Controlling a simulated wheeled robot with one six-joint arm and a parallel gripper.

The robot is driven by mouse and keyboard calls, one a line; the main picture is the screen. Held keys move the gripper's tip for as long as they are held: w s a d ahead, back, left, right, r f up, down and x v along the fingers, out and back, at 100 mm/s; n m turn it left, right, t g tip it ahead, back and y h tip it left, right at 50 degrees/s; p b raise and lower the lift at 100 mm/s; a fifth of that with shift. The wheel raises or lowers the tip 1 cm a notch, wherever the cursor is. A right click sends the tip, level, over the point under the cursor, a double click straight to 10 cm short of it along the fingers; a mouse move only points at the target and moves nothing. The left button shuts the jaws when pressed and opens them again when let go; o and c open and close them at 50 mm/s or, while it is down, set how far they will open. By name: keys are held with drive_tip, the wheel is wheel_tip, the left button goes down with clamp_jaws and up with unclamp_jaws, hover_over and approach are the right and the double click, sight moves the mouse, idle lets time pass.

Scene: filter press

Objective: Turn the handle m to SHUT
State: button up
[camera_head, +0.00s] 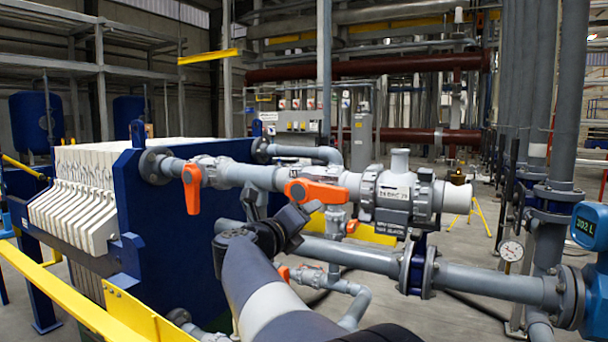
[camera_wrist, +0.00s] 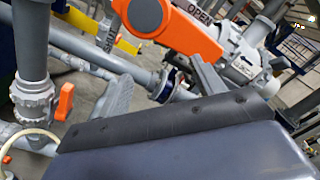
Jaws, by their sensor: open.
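An orange lever handle (camera_head: 317,191) sits on the upper grey pipe and lies nearly level, its end pointing right. My gripper (camera_head: 290,222) is open, just below and in front of this handle. In the wrist view my gripper (camera_wrist: 160,82) has its fingers apart, with the handle beyond them. I cannot tell whether they touch it.
Another orange handle (camera_head: 191,188) hangs down to the left on the same pipe. A lower pipe (camera_head: 480,280) runs behind my arm to the right. A blue press frame (camera_head: 170,230) with white plates (camera_head: 80,210) stands left. A gauge (camera_head: 511,250) is at right.

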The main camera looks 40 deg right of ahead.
sight(321, 195)
wheel_tip(321, 195, up, 4)
drive_tip(key=s+r+n+p, duration=0.1)
drive_tip(key=n+p, duration=0.7)
drive_tip(key=p, duration=0.4)
drive_tip(key=shift+n, duration=0.3)
drive_tip(key=x, duration=0.5)
drive_tip(key=f+x, duration=0.1)
drive_tip(key=x, duration=0.2)
drive_tip(key=shift+s+d, duration=0.15)
drive_tip(key=shift+s, duration=0.15)
